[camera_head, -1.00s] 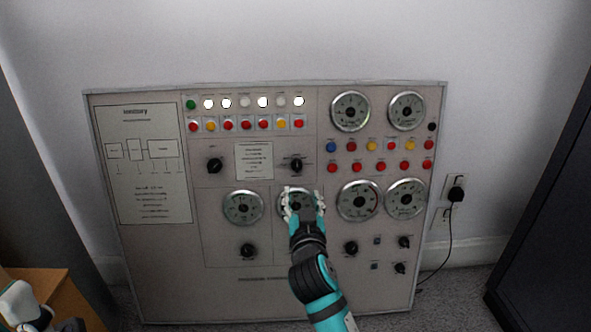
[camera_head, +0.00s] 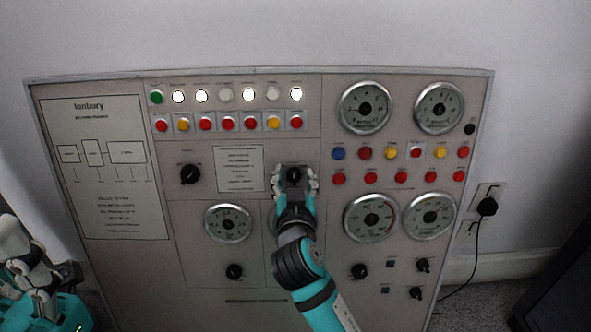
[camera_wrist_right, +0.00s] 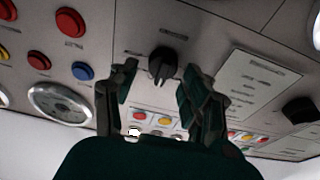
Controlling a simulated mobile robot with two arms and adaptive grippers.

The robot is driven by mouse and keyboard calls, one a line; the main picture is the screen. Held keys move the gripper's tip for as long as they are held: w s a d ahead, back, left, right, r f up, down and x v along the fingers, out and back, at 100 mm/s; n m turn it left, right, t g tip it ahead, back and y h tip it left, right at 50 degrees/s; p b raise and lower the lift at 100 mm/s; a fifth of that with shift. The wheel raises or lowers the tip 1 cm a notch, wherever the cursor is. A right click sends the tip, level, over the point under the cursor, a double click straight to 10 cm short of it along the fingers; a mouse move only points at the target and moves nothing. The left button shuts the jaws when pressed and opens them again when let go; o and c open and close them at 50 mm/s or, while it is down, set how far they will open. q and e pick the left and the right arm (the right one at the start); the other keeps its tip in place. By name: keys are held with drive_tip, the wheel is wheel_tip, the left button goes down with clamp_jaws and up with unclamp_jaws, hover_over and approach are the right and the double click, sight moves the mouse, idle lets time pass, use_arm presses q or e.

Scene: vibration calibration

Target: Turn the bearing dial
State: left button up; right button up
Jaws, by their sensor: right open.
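A black rotary knob (camera_head: 294,174) sits on the upright control panel (camera_head: 235,275), right of the small text plate. My right gripper (camera_head: 296,183) is in front of this knob with its fingers on either side. In the right wrist view the same knob (camera_wrist_right: 163,62) shows between and just beyond the open fingertips (camera_wrist_right: 159,74); no contact is visible. The dial labels are too small to read. My left gripper (camera_head: 25,250) is at the lower left, away from the panel; its jaw opening is unclear.
Another black knob (camera_head: 190,174) is left of the text plate (camera_head: 239,169). Round gauges, including one (camera_head: 228,222) below, and rows of coloured buttons surround the gripper. A plug with a cable (camera_head: 487,206) is on the wall at right.

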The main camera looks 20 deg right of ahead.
drive_tip(key=shift+c, duration=0.3)
clamp_jaws()
